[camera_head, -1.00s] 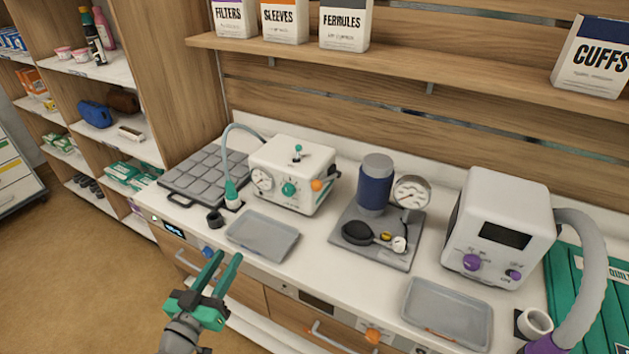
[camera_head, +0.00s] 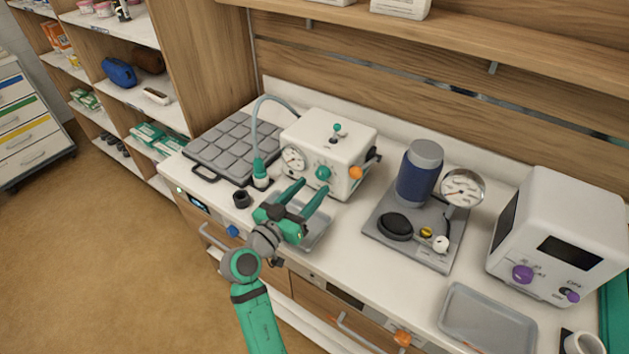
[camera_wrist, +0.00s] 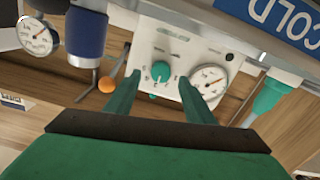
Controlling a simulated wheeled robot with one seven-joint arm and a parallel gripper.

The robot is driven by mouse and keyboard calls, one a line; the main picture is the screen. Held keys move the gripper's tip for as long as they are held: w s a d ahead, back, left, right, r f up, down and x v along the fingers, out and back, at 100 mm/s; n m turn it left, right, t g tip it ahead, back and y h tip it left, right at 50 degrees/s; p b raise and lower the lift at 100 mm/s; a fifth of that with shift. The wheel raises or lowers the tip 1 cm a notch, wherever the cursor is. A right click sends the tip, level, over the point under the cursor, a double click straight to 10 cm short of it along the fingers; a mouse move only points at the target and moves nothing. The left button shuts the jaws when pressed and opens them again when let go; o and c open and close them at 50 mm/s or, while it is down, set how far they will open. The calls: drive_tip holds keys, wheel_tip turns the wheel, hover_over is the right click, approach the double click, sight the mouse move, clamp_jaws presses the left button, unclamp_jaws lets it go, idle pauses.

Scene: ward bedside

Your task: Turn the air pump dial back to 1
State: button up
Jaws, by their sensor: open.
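The white box with a gauge and a hose, which looks like the air pump (camera_head: 325,150), stands on the counter behind my gripper. Its green dial (camera_head: 323,173) is on the front face, between the round gauge (camera_head: 293,158) and an orange knob (camera_head: 356,173). In the wrist view the picture is turned over, and the green dial (camera_wrist: 160,72) shows between my two fingers, ahead of them. The dial's setting is too small to read. My gripper (camera_head: 312,187) is open and empty, in front of the pump and above a grey tray (camera_head: 318,234), apart from the dial.
A grey padded mat (camera_head: 228,147) and a green hose connector (camera_head: 260,174) lie left of the pump. A blue cylinder (camera_head: 418,178) with a gauge stands right on a grey base. A second white machine with a purple dial (camera_head: 522,274) is farther right. A shelf runs above.

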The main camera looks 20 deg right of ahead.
sight(320, 177)
drive_tip(key=x, duration=0.2)
drive_tip(key=shift+w+d, duration=0.1)
drive_tip(key=shift+d, duration=0.35)
drive_tip(key=shift+w+d, duration=0.3)
drive_tip(key=shift+w, duration=0.3)
drive_tip(key=c, duration=1.1)
